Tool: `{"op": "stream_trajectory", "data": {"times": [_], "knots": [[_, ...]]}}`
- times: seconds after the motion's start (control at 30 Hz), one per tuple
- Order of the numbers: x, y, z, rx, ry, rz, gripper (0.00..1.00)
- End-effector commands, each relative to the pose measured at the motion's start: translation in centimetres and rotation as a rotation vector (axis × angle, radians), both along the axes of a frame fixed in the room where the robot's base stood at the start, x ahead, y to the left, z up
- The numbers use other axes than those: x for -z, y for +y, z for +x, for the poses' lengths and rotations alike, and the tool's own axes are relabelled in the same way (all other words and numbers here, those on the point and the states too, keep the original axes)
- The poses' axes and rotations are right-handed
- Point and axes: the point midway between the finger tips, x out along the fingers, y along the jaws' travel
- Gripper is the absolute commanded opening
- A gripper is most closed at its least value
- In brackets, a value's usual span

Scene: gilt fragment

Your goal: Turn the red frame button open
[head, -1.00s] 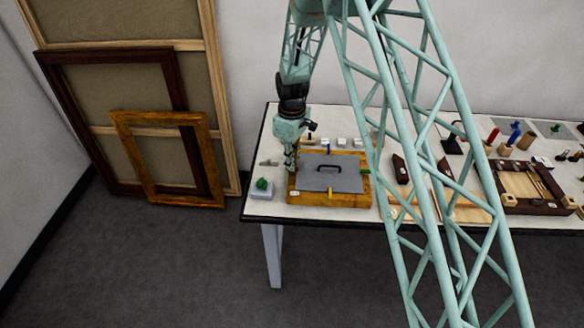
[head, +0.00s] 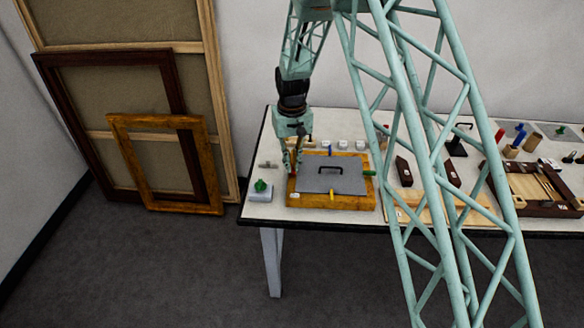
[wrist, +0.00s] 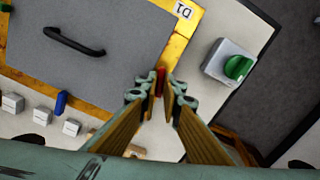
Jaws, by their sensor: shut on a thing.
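The gilt frame (head: 298,199) lies flat on the table with a grey panel (head: 345,181) inside it. The panel has a black handle (head: 331,169). The red button (wrist: 160,80) sits at the frame's left edge in the head view. My gripper (wrist: 162,90) is shut on it, with the fingertips on either side, and only part of the red shows. In the head view my gripper (head: 293,170) points down at that edge and mostly hides the button. A blue button (wrist: 61,102), a yellow button (head: 331,196) and a green button (head: 369,173) sit at the other edges.
A grey box with a green knob (head: 260,187) stands left of the frame, close to my gripper. Several small white blocks (head: 343,144) line up behind it. Dark and wooden pieces (head: 404,170) lie to the right. Larger frames (head: 160,205) lean on the wall.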

Motion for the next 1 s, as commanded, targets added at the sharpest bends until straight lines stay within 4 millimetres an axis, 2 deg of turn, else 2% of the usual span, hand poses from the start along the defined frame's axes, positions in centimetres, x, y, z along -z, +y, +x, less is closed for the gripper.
{"op": "stream_trajectory", "data": {"times": [0.3, 0.5, 1.0], "knots": [[0.1, 0.01, 0.02, 0.218, -0.001, 0.0, 0.0], [0.03, 0.01, 0.03, 0.304, -0.001, 0.0, 0.0], [-0.05, 0.01, 0.04, 0.35, -0.001, 0.0, 0.0]]}}
